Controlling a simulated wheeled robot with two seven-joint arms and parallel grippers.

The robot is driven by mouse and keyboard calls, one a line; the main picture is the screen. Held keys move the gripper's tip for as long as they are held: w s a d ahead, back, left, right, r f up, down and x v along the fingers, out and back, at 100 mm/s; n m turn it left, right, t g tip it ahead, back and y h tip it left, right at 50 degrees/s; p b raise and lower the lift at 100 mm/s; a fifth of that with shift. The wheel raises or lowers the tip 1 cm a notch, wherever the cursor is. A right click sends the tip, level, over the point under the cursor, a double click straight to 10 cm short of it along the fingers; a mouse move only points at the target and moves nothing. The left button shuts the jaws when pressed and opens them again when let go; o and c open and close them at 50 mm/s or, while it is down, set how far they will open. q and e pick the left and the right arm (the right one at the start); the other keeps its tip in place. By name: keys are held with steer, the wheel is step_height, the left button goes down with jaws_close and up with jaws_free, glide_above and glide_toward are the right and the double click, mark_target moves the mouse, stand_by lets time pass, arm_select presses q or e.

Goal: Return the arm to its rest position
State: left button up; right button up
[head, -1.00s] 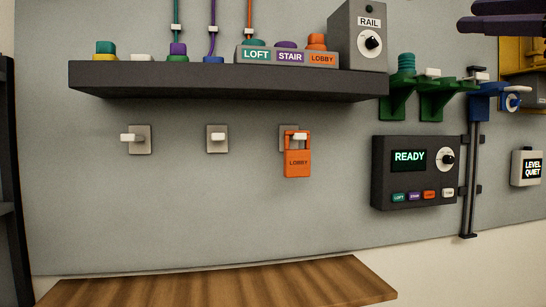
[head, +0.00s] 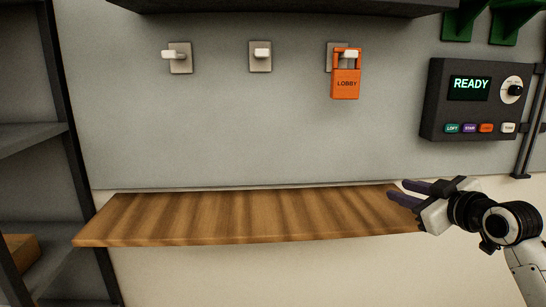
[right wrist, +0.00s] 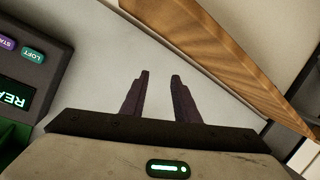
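My right gripper (head: 405,194) is at the right end of the wooden shelf in the head view, with its arm coming in from the lower right. Its two dark purple fingers are apart with nothing between them, as the right wrist view (right wrist: 158,82) also shows. My left gripper is not in view. An orange tag marked LOBBY (head: 346,84) hangs on the right one of three wall hooks, apart from my gripper.
The wooden shelf (head: 250,218) is bare. A dark control panel (head: 436,104) reading READY is on the wall above my right arm. A dark upper shelf (head: 280,5) is at the top. A dark rack (head: 60,90) stands at the left.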

steer(key=s+a+f+m+g, duration=0.15)
steer(key=s+f, duration=0.25)
steer(key=f, duration=0.6)
steer(key=s+a+f+g, duration=0.1)
steer(key=s+a+f, duration=0.3)
steer(key=f, duration=0.5)
steer(key=s+a+f+m+g, duration=0.1)
steer(key=s+f, duration=0.4)
steer(key=f, duration=0.5)
steer(key=s+a+f+m, duration=0.1)
steer(key=s+a+f, duration=0.1)
steer(key=s+f, duration=0.3)
steer(key=s+a+f+m+g, duration=0.1)
steer(key=s+f, duration=0.4)
steer(key=s, duration=0.7)
steer(key=s+a+f+m+g+h, duration=0.1)
steer(key=s+a+f, duration=0.3)
steer(key=s, duration=0.5)
steer(key=shift+s+f, duration=0.15)
steer(key=shift+f, duration=0.8)
